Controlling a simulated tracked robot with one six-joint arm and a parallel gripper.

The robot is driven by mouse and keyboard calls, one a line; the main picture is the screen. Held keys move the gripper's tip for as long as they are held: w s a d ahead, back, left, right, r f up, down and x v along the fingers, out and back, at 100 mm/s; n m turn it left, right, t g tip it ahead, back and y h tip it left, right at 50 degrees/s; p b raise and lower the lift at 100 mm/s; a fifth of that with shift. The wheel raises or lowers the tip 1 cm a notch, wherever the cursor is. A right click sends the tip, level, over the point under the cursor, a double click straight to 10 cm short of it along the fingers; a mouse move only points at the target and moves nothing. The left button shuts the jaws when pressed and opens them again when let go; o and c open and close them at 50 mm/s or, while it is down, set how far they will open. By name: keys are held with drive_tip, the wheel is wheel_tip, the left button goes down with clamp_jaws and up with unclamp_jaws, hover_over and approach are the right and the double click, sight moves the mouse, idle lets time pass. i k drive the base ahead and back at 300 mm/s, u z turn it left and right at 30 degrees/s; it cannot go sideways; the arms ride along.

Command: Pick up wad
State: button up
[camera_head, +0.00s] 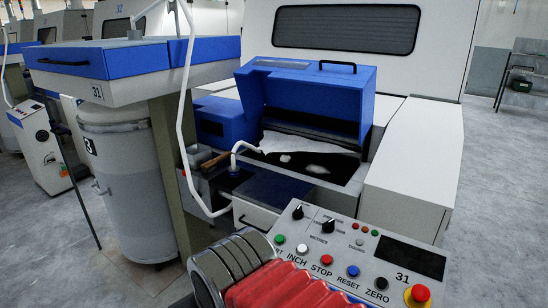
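A small white wad of fibre (317,168) lies on the dark surface inside the open front of the carding machine, below the raised blue cover (315,95). A smaller white tuft (285,158) lies just left of it. A white sheet of fibre (300,143) spans the opening behind both. I cannot tell which of these pieces is the wad meant. My gripper's fingertips cannot be made out in this view, and nothing is seen touching the fibre.
A control panel (350,258) with buttons and a red stop knob stands in front at right. A white pipe (184,110) rises left of the opening. A grey can (125,190) stands at left under a blue-topped unit (130,60). White housing (415,165) flanks the opening at right.

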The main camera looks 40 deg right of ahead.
sight(285, 159)
drive_tip(key=z, duration=0.05)
drive_tip(key=i, duration=2.25)
drive_tip(key=z, duration=1.45)
drive_tip(key=i, duration=0.95)
